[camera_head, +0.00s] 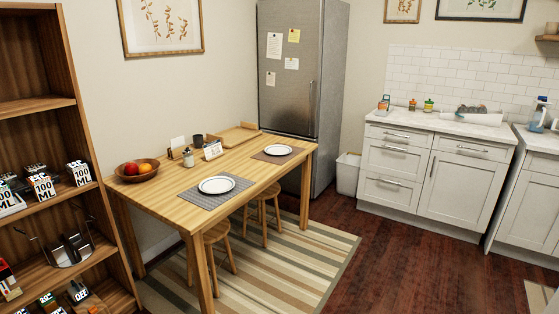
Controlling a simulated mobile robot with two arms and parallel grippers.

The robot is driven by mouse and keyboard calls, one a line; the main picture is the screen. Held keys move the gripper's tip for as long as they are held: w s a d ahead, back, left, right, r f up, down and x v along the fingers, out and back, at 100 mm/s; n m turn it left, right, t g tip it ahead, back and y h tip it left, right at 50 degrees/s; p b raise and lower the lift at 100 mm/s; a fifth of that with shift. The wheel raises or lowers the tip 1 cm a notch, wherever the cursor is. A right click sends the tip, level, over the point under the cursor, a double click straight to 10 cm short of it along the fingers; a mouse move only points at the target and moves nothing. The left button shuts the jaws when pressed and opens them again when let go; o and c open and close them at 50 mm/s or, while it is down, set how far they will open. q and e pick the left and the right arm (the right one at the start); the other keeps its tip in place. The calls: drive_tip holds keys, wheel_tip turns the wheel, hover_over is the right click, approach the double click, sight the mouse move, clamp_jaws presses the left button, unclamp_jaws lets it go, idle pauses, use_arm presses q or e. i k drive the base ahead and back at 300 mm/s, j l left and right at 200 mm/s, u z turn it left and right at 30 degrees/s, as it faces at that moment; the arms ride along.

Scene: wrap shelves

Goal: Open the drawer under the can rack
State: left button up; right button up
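The grey-white counter at the right holds a low dark item, possibly the can rack (471,109), too small to tell for sure. A white drawer (473,148) with a horizontal handle lies below it in the cabinet front and looks shut. A stack of white drawers (394,160) sits to its left, also shut. Neither of my grippers is in view.
A wooden table (250,164) with plates and a fruit bowl (137,170) stands mid-left, with stools partly under it. A wooden shelf (98,165) fills the left edge. A white bin (348,173) stands beside the fridge (298,70). Dark floor before the cabinets is clear.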

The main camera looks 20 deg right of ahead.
sight(498, 152)
drive_tip(key=i+l+z, duration=0.2)
drive_tip(key=i+z, duration=1.2)
drive_tip(key=i+l, duration=0.1)
drive_tip(key=i, duration=0.35)
drive_tip(key=i+l+u, duration=0.1)
drive_tip(key=i, duration=0.35)
drive_tip(key=i+l, duration=0.1)
drive_tip(key=i, duration=0.35)
drive_tip(key=i+l+u, duration=0.1)
drive_tip(key=i, duration=0.35)
drive_tip(key=i+l, duration=0.2)
drive_tip(key=i, duration=0.25)
drive_tip(key=u, duration=0.05)
